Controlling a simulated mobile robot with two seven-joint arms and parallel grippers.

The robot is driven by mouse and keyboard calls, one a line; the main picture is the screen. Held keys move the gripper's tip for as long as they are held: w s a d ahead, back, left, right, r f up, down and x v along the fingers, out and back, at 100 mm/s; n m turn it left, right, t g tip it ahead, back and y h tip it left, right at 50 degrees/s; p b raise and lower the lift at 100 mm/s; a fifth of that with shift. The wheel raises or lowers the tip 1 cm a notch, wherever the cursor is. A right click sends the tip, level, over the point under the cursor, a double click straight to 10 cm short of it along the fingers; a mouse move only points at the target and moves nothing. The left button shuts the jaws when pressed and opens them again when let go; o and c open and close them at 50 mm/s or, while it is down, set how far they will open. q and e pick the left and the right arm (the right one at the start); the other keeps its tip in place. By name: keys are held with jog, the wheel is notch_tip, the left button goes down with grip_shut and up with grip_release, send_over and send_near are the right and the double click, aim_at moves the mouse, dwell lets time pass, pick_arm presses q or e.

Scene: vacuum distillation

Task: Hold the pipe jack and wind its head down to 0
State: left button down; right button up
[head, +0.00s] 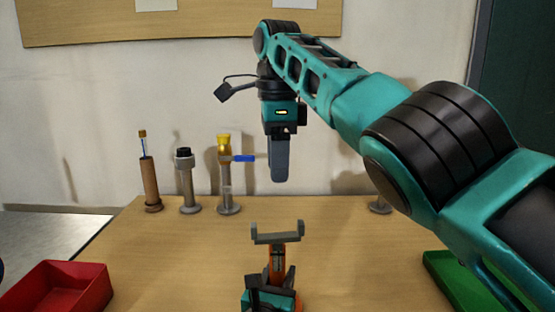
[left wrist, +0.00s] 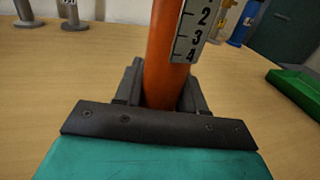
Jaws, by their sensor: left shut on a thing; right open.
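The pipe jack has an orange post (head: 277,262) and a grey forked head (head: 277,235) on top. It stands upright near the front middle of the table. In the left wrist view, the orange post (left wrist: 163,50) carries a scale plate (left wrist: 198,28) showing 2, 3 and 4. My left gripper (head: 270,292) is shut around the post, below the head. The jack's base is hidden. My right gripper (head: 280,165) hangs above and behind the forked head, pointing down, open and clear of it. Its fingers are seen edge-on, overlapping.
Several stands line the back left, one with a brown cylinder (head: 150,182), one with a black top (head: 186,180), one with a yellow top (head: 223,142) and blue handle. A red tray (head: 98,290) sits front left, a green tray (head: 440,275) right. The middle table is clear.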

aim_at(277, 235)
dwell(0.3)
jog(key=d+f+m+y, duration=0.2)
jog(key=d+m, duration=0.1)
jog(key=m, duration=1.5)
jog(key=d+f+m+y, duration=0.1)
jog(key=d+m+y, duration=0.1)
jog(key=m, duration=1.6)
jog(key=shift+g+y, duration=0.3)
jog(key=x, duration=0.7)
jog(key=w+x, duration=0.1)
jog(key=x, duration=0.3)
jog(key=shift+d+f, duration=0.1)
jog(key=shift+c, duration=0.5)
